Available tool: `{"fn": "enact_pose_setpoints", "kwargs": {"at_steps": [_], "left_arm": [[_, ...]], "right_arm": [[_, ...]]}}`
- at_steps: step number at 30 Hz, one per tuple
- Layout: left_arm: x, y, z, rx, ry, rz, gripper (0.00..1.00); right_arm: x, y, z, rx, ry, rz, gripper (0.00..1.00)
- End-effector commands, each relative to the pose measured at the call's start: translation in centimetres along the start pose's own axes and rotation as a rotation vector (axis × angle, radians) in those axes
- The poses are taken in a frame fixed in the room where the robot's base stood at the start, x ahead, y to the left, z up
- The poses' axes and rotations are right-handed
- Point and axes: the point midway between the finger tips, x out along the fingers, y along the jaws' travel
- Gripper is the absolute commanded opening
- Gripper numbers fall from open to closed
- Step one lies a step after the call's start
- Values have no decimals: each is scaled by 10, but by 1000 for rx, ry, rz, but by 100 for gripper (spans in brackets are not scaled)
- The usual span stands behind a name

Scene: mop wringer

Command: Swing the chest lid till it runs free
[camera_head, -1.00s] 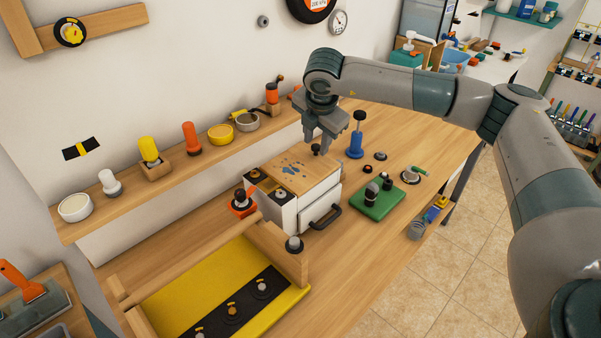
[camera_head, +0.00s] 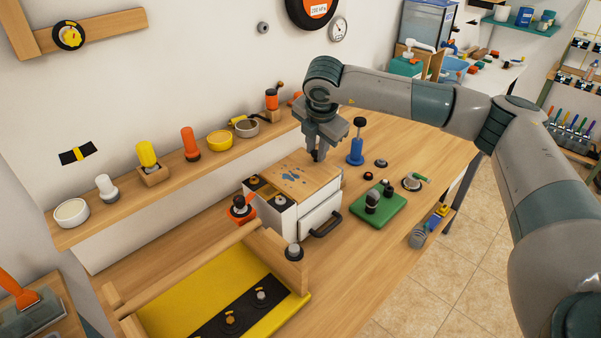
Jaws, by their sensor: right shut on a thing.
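The chest (camera_head: 288,222) is a white box with a drawer front and a dark handle, standing on the wooden bench. Its wooden lid (camera_head: 296,183) bears a blue paw-like mark and lies down on the box. My right gripper (camera_head: 318,156) points down over the lid's back right part. It is shut on the small dark knob (camera_head: 317,157) there, which its fingers mostly hide. My left gripper is not in view.
A blue plunger-like post (camera_head: 356,148) stands behind and right of the chest. A green block with knobs (camera_head: 378,212) lies to its right. A yellow tray (camera_head: 195,285) with wooden rails is at the front left, close to the chest. A wall shelf (camera_head: 165,193) runs behind.

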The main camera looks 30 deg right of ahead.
Motion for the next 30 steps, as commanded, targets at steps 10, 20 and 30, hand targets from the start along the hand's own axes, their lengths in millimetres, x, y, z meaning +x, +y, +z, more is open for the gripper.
{"fn": "enact_pose_setpoints", "kwargs": {"at_steps": [10,20,30], "left_arm": [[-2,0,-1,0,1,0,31],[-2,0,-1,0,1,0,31],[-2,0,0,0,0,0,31]], "right_arm": [[-19,7,0,1,0,7,6],[-22,8,0,1,0,7,6],[-28,10,-2,0,1,8,6]]}}
